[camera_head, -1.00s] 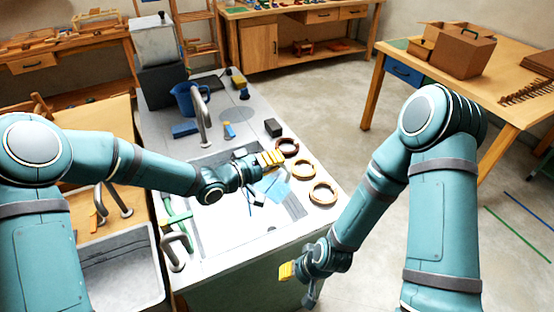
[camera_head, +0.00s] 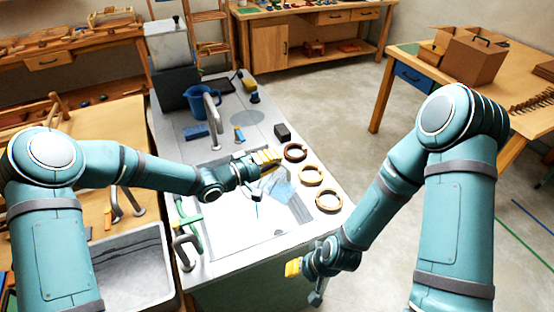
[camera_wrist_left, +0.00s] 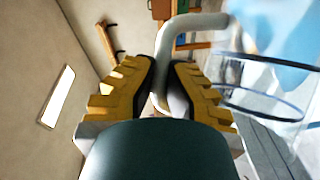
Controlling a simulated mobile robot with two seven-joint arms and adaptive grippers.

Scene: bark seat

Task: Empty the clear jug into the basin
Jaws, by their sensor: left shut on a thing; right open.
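My left gripper (camera_head: 268,157) is over the white basin (camera_head: 225,232) sunk in the counter. Its yellow fingers also show in the left wrist view (camera_wrist_left: 166,75), shut on a pale grey curved bar that looks like the jug's handle. The clear jug (camera_wrist_left: 262,98) shows at the right of that view as see-through walls with dark rings and pale blue areas. In the head view the jug (camera_head: 283,190) is a faint bluish patch below the fingers; its tilt and contents are hard to tell. My right gripper (camera_head: 292,268) is open and empty, low beside the counter's front.
Three wooden rings (camera_head: 311,174) lie along the counter's right edge, near a dark block (camera_head: 282,131). A grey tap (camera_head: 209,118) and blue jug (camera_head: 197,98) stand behind the basin. A grey tub (camera_head: 128,262) is at left. Open floor lies right.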

